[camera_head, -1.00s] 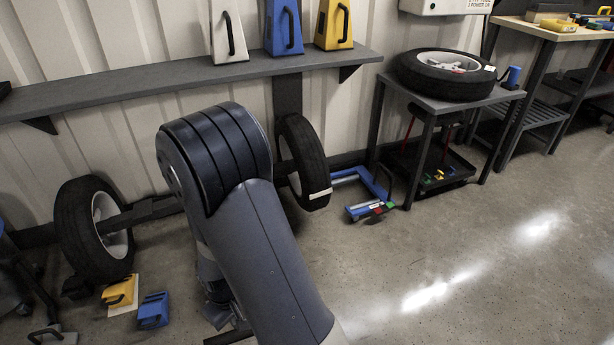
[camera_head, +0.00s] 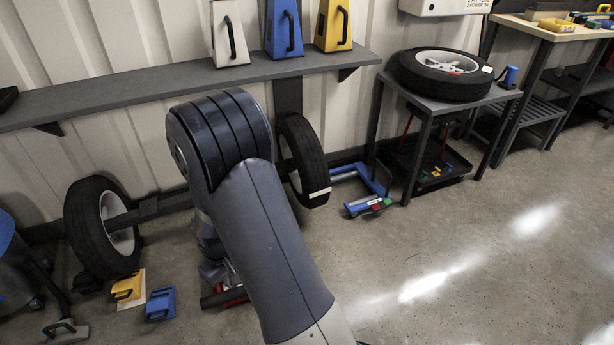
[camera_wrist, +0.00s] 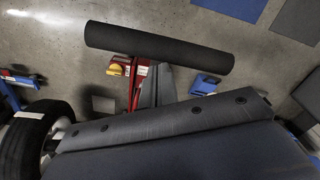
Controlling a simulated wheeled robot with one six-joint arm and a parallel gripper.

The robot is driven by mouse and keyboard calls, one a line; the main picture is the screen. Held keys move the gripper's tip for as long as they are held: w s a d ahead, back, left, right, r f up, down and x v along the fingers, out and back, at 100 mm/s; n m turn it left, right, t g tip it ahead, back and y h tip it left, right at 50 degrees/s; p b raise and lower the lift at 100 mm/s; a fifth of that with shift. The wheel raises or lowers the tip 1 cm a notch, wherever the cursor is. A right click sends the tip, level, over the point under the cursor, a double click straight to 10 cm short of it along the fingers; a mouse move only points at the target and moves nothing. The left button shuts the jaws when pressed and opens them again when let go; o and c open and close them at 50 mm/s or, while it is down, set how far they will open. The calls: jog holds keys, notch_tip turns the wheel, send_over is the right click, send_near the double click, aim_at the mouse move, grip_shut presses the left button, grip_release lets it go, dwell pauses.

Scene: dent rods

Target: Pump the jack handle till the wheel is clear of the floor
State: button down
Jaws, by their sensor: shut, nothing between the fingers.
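The jack handle shows in the wrist view as a black cylindrical crossbar grip (camera_wrist: 160,48) on red bars (camera_wrist: 134,82). In the head view a bit of the red jack (camera_head: 232,296) shows beside my arm; most of it is hidden. My gripper (camera_wrist: 157,80) is shut and empty, its grey fingers just below the grip in the picture; I cannot tell whether they touch it. The wheel with a white strip (camera_head: 303,160), on an axle with another wheel (camera_head: 103,228), stands behind my arm. It also shows in the wrist view (camera_wrist: 28,135). Its floor contact is unclear.
A yellow block (camera_head: 127,288) and a blue block (camera_head: 160,304) lie on the floor at left. A blue-framed tool (camera_head: 368,204) lies right of the wheel. A side table (camera_head: 430,102) holds a loose tyre (camera_head: 440,75). The floor at right is clear.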

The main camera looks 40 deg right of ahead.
jog(key=s+a+f+b, duration=0.1)
jog(key=s+f+b, duration=0.4)
jog(key=f+b, duration=0.2)
jog(key=s+a+f+b, duration=0.2)
jog(key=s+f+b, duration=0.4)
jog(key=f+b, duration=0.2)
notch_tip(320, 180, down, 2)
jog(key=shift+a+f, duration=0.15)
jog(key=shift+a, duration=0.1)
jog(key=w+d+r+p, duration=0.1)
jog(key=w+r+p, duration=0.2)
jog(key=r+p, duration=0.2)
jog(key=w+d+r+p, duration=0.1)
jog(key=w+r+p, duration=0.3)
jog(key=r+p, duration=0.1)
jog(key=w+d+r+p, duration=0.1)
jog(key=w+r+p, duration=0.2)
jog(key=r+p, duration=0.2)
notch_tip(320, 180, up, 2)
jog(key=shift+w+d, duration=0.15)
jog(key=shift+w+d+r, duration=0.1)
jog(key=shift+w+r, duration=0.05)
jog(key=shift+w, duration=0.2)
